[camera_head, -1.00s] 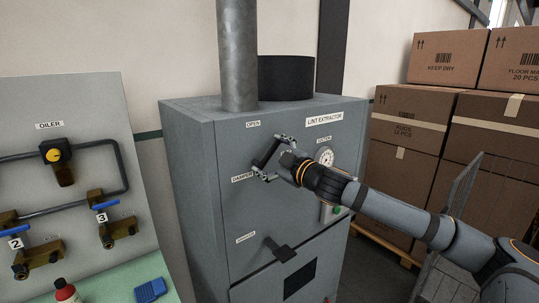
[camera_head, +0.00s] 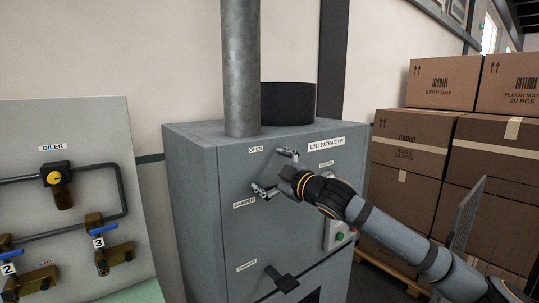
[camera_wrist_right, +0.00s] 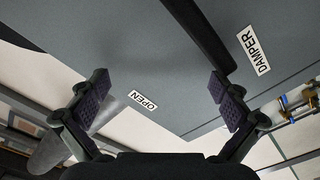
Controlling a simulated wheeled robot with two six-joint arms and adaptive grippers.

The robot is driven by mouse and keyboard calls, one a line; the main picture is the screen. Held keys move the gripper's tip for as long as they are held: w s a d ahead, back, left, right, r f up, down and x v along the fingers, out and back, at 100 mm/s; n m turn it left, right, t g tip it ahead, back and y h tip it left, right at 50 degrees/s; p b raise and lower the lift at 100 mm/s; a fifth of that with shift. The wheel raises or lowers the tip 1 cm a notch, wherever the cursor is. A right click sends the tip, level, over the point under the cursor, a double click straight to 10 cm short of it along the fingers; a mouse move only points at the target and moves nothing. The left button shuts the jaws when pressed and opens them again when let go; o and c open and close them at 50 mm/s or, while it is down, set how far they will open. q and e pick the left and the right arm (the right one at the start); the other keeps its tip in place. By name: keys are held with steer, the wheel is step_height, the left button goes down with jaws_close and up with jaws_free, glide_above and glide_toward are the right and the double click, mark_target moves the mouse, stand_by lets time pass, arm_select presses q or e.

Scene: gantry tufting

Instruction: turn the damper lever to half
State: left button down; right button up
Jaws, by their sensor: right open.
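The damper lever shows in the right wrist view as a long black bar (camera_wrist_right: 198,35), its near end close to the finger on the picture's right. In the head view it is mostly hidden by my right gripper (camera_head: 275,172), so its exact angle is hard to read. That gripper is in front of the grey lint extractor cabinet (camera_head: 192,200), fingers spread, one near the OPEN label (camera_head: 256,149) and one near the DAMPER label (camera_head: 244,203). In the wrist view the fingers (camera_wrist_right: 158,95) are wide apart. I cannot tell whether they touch the lever. My left gripper is out of view.
A second black handle (camera_head: 281,279) sticks out lower on the cabinet. The oiler panel (camera_head: 95,140) stands left, stacked cartons (camera_head: 415,150) right. A metal pipe (camera_head: 240,70) rises from the cabinet top.

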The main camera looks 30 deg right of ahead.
mark_target(264, 142)
steer(key=r, duration=0.4)
steer(key=s+r, duration=0.1)
steer(key=r, duration=0.1)
steer(key=shift+d+r, duration=0.35)
steer(key=shift+w+r, duration=0.1)
steer(key=shift+r, duration=0.05)
steer(key=shift+w+a, duration=0.15)
steer(key=shift+w, duration=0.1)
steer(key=shift+s+r, duration=0.1)
steer(key=shift+s, duration=0.1)
